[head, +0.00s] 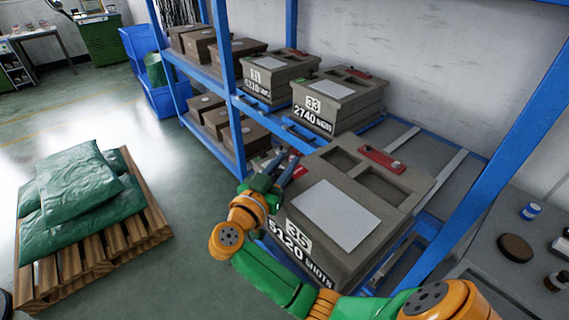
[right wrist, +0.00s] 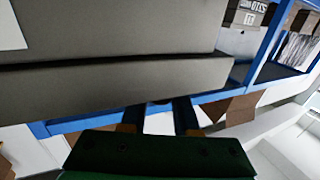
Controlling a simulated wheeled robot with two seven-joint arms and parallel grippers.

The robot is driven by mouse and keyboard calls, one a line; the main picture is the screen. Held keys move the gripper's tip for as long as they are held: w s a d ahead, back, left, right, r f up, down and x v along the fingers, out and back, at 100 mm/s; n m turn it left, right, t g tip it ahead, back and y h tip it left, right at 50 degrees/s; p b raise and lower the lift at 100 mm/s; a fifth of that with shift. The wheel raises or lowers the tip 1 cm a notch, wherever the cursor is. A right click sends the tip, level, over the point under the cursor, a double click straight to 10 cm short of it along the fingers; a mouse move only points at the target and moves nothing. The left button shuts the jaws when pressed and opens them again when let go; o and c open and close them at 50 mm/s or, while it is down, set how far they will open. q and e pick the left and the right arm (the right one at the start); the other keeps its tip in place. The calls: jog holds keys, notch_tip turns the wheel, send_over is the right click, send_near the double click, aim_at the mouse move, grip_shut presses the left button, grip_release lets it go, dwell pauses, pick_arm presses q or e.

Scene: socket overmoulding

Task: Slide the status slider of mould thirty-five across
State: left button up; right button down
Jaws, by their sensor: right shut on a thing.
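Mould thirty-five (head: 300,238) is the nearest grey-brown block on the rack, with "35" and "5120 SHOTS" on its front. Its top carries a pale blank plate (head: 335,214) and, at the far edge, a red strip (head: 382,159) with a small pale knob; I cannot tell for certain that this is the status slider. My right gripper (head: 285,172) is at the mould's left edge, well apart from the red strip. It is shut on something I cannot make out. The right wrist view shows its dark fingers (right wrist: 160,118) below the mould's side (right wrist: 110,85). My left gripper is not in view.
Mould thirty-three (head: 335,98) and mould thirty-one (head: 270,75) stand farther along the blue rack. A blue upright (head: 500,150) rises at right. Several more moulds sit behind and below. A pallet (head: 110,255) with green sacks stands on the floor at left.

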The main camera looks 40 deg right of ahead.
jog(key=shift+f, duration=0.25)
jog(key=d+p, duration=0.2)
jog(key=shift+d+r+p, duration=0.2)
jog(key=shift+d+p, duration=0.05)
jog(key=shift+p, duration=0.15)
jog(key=shift+w+d+f, duration=0.1)
jog(key=shift+d+f, duration=0.1)
jog(key=c, duration=0.8)
grip_release()
jog(key=shift+c, duration=0.2)
jog(key=shift+o, duration=0.8)
jog(key=shift+w+d, duration=0.1)
jog(key=shift+w, duration=0.1)
jog(key=b+v, duration=0.1)
jog(key=v, duration=0.6)
jog(key=shift+s+b, duration=0.1)
jog(key=shift+b, duration=0.25)
